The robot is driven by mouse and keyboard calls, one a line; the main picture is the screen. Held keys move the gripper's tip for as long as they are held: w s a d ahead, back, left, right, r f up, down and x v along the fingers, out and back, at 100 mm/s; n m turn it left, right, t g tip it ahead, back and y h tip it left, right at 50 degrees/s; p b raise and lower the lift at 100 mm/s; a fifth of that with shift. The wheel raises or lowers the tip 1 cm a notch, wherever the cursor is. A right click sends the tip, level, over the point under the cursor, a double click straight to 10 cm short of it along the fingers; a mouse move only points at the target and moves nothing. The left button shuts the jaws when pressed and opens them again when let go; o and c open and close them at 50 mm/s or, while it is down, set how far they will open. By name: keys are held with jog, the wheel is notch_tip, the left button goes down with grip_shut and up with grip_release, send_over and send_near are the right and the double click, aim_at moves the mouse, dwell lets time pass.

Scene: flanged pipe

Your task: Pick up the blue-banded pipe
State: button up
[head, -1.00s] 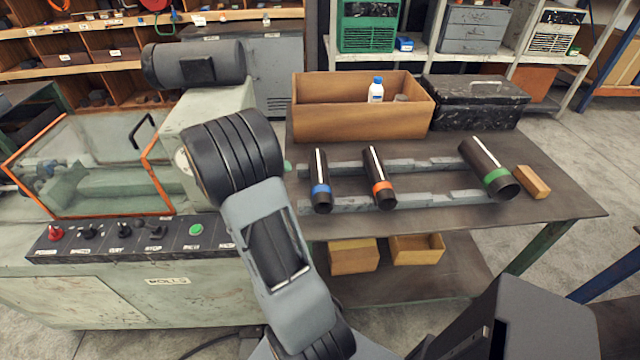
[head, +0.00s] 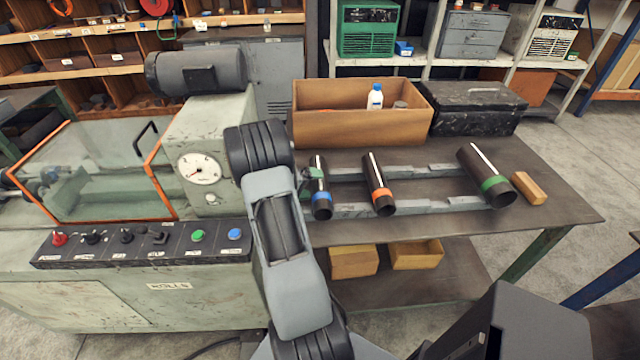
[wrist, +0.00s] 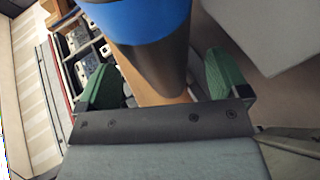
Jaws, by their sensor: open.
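The blue-banded pipe (head: 321,200) is a short dark tube with a blue ring near its front end. It lies across two grey rails on the workbench, leftmost of three pipes. My gripper (head: 312,175) is at the pipe's left side, partly over it. In the wrist view the pipe's blue band (wrist: 148,18) and dark surface run between the two green fingers of my gripper (wrist: 160,78). The fingers are open, one on each side of the pipe. I cannot tell whether either touches it. My arm and gripper hide part of the pipe's left side.
An orange-banded pipe (head: 377,184) lies close to the right, and a wider green-banded pipe (head: 484,174) farther right, by a wooden block (head: 529,189). A wooden box (head: 350,127) and a black case (head: 480,108) stand behind. A machine (head: 140,280) is left.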

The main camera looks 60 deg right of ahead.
jog(key=shift+x, duration=1.45)
jog(key=c, duration=1.4)
jog(key=shift+r, duration=0.1)
jog(key=shift+c, duration=0.5)
jog(key=shift+r, duration=0.1)
